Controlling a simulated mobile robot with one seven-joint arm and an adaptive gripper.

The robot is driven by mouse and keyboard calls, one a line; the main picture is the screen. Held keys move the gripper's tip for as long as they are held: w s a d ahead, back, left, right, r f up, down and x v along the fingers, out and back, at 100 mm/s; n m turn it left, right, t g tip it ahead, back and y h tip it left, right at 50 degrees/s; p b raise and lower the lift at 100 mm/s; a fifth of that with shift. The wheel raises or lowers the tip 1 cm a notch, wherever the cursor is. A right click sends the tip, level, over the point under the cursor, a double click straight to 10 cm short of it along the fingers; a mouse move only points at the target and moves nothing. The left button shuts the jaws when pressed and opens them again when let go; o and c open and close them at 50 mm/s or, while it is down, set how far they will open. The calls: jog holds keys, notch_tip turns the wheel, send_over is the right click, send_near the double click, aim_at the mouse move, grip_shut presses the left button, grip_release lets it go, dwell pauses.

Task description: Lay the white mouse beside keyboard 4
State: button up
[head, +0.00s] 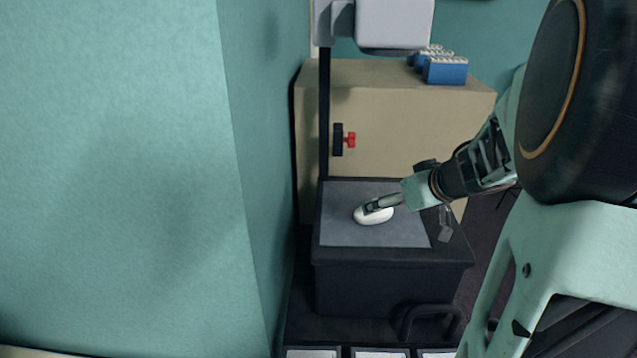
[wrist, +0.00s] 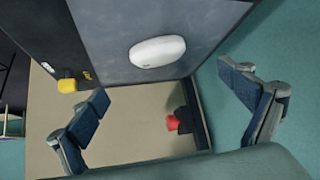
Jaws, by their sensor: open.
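The white mouse (head: 374,215) lies on a grey mat (head: 345,236) on top of a dark cart. In the wrist view the mouse (wrist: 158,51) is a white oval, beyond the gap between the fingers. My gripper (head: 380,204) is open and close over the mouse, with one finger overlapping it in the head view. In the wrist view the fingers of my gripper (wrist: 163,82) stand wide apart with nothing between them. Whether a finger touches the mouse I cannot tell. I cannot make out keyboard 4 in either view.
A teal wall (head: 258,200) stands close on the left. A beige cabinet (head: 400,120) behind the cart bears blue boxes (head: 446,70). A small red part (head: 350,139) shows against the cabinet. Pale flat items (head: 312,353) are cut off at the bottom edge.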

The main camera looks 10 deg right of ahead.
aim_at(384, 215)
jog(key=b+x, duration=0.4)
jog(key=x, duration=0.6)
jog(key=shift+w+d+f, duration=0.15)
jog(key=shift+f, duration=0.25)
jog(key=c, duration=1.4)
jog(key=shift+r, duration=0.15)
